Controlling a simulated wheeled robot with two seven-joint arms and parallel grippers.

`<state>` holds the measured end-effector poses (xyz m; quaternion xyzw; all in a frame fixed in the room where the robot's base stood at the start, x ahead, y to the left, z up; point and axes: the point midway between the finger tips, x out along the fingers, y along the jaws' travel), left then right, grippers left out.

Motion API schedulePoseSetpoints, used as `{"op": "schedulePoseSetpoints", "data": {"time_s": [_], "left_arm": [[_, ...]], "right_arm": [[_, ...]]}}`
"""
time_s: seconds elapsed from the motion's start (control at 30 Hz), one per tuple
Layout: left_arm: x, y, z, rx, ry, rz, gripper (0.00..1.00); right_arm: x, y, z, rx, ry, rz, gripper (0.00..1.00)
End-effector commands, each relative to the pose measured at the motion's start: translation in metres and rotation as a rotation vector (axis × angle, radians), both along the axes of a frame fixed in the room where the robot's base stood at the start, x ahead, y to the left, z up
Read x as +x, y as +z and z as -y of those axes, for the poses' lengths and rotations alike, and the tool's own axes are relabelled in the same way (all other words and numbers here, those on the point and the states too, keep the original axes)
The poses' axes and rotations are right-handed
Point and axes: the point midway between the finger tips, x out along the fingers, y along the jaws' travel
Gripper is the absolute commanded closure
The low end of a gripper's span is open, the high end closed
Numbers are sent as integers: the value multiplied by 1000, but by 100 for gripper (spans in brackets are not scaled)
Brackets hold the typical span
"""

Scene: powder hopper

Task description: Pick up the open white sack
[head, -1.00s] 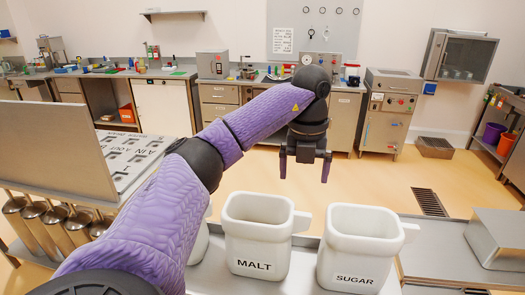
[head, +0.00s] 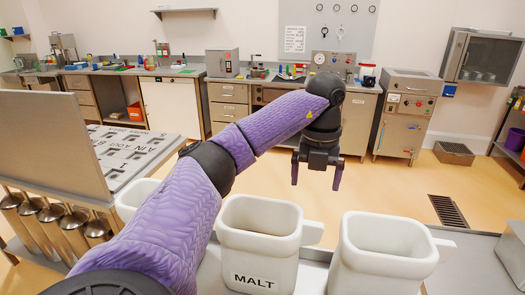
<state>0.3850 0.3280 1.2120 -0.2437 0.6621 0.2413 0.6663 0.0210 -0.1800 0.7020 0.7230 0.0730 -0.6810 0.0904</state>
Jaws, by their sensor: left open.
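No open white sack shows in the head view. My left gripper (head: 316,172) hangs open and empty, fingers pointing down, above and behind the white bins. A white bin marked MALT (head: 259,262) stands below it to the left, and another white bin (head: 381,262) stands below it to the right. A third white bin (head: 133,195) is partly hidden behind my left arm. The gripper is apart from all of them. My right gripper does not show.
A grey panel and a tray with lettered slots (head: 137,150) stand at the left, with several metal scoops (head: 52,220) hanging below. A steel box (head: 512,250) is at the right edge. Open floor (head: 395,185) lies beyond the bins, before the back counters.

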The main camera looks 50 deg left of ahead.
Motion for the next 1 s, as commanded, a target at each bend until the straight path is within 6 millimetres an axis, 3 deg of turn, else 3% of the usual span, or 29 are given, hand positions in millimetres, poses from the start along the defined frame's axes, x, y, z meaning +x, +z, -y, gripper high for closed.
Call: {"op": "schedulePoseSetpoints", "data": {"time_s": [0.03,0.17,0.47,0.7,1.0], "left_arm": [[0,-18,0,0,0,-4,0],[1,-39,0,-1,0,-9,0],[1,-83,1,0,-1,-11,0],[-1,-129,5,1,1,-11,0],[-1,-137,5,1,0,-8,0]], "right_arm": [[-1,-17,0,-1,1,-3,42],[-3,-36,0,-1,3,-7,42],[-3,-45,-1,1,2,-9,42],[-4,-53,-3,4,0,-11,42],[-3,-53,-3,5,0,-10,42]]}}
